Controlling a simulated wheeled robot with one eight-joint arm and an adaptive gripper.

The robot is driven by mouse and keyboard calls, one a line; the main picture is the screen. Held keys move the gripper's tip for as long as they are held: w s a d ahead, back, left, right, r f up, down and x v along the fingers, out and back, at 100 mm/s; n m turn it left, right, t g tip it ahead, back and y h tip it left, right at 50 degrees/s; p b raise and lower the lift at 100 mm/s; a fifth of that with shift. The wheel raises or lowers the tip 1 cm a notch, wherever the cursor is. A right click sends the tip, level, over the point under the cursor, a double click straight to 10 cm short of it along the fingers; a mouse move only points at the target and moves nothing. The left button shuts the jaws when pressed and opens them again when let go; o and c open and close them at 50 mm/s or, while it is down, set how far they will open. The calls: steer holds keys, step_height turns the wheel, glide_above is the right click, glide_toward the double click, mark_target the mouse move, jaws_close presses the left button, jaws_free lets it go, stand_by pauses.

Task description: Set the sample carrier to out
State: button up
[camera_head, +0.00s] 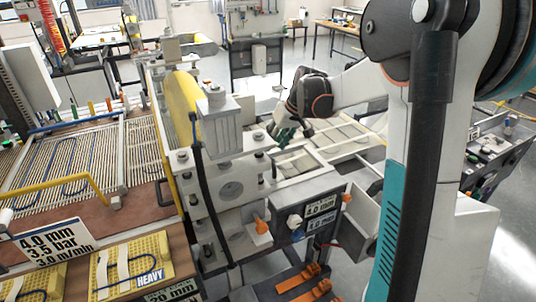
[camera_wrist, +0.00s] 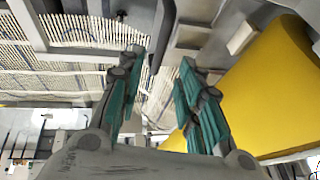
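My gripper (camera_head: 282,134) is at the far side of the laminating machine, beside its upright grey block. In the wrist view my gripper (camera_wrist: 162,60) has its two teal fingers spread apart. A dark grey bar (camera_wrist: 162,36) shows in the gap between the fingertips; I cannot tell whether they touch it. A pale slatted frame (camera_head: 340,145) lies to the right of the machine, below my wrist, and may be the sample carrier. No label in view names the carrier, so I cannot tell its position.
A yellow roller (camera_head: 182,105) stands left of the grey block (camera_head: 222,125); a large yellow cylinder (camera_wrist: 265,85) fills the right of the wrist view. A control panel (camera_head: 312,215) with knobs is in front. Ribbed mesh beds (camera_head: 70,160) lie left. A dark tool cart (camera_head: 500,150) stands right.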

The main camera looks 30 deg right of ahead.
steer(key=b+x, duration=0.1)
steer(key=x, duration=0.6)
steer(key=shift+c, duration=0.5)
jaws_close()
